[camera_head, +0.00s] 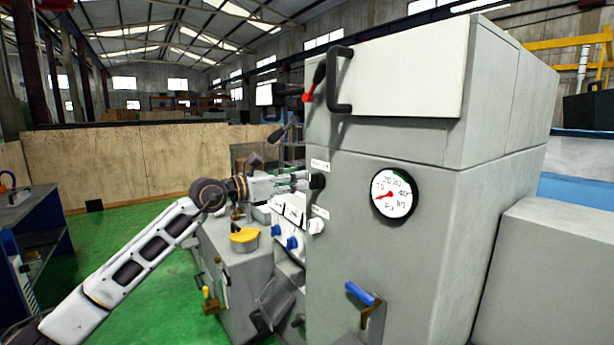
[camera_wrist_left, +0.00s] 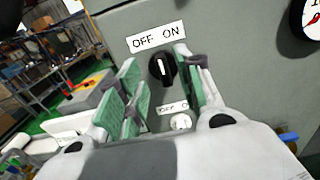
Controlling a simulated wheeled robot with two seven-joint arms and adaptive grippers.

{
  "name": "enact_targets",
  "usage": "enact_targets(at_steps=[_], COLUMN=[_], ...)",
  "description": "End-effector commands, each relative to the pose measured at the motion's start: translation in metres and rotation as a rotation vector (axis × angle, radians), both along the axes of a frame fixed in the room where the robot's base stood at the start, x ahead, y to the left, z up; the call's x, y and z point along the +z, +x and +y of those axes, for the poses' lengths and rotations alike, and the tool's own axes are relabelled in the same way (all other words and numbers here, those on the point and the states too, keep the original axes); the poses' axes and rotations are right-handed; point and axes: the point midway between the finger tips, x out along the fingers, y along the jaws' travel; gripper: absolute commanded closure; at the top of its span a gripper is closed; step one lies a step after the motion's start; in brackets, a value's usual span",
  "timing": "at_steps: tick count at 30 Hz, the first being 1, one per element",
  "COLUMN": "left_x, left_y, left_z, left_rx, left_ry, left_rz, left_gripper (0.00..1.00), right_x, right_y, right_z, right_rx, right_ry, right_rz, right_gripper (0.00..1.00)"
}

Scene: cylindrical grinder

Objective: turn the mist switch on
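A black rotary switch (camera_wrist_left: 162,69) with a white pointer line sits on the grey machine panel under an OFF/ON label (camera_wrist_left: 156,37). Its pointer stands nearly upright in the left wrist view. No label in view reads "mist". My left gripper (camera_wrist_left: 158,78) is open, with its green-padded fingers to either side of the black switch; I cannot tell whether they touch it. In the head view my left gripper (camera_head: 300,180) reaches the panel's left edge at the black switch (camera_head: 317,181). A white knob (camera_wrist_left: 181,122) sits below under a second, partly hidden label. My right gripper is not in view.
The grey machine cabinet (camera_head: 420,250) carries a round gauge (camera_head: 394,194), a black door handle (camera_head: 341,80), a red-tipped lever (camera_head: 309,96) and a blue-handled lever (camera_head: 360,293). Blue knobs (camera_head: 291,243) sit lower left. The green floor at left is open.

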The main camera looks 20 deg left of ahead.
Motion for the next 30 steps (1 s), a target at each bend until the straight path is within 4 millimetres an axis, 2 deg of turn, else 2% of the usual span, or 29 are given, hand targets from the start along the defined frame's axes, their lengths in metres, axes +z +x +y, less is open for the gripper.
enact_targets(at_steps=[4, 12, 28, 30], left_x=[0.002, 0.001, 0.0, 0.0], left_y=[0.01, 0.027, 0.034, 0.034], left_z=[-0.009, -0.022, -0.028, -0.028], left_rx=[-0.002, -0.001, -0.001, -0.001], left_ry=[-0.001, -0.001, 0.001, 0.001], left_rz=[0.0, -0.001, -0.001, -0.001], left_gripper=[0.64, 0.64, 0.64, 0.72], right_x=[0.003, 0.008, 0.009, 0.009], right_y=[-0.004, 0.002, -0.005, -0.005], right_z=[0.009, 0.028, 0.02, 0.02], right_rx=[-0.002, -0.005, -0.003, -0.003], right_ry=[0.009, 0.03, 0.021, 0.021], right_rz=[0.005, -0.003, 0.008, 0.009], right_gripper=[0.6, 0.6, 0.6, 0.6])
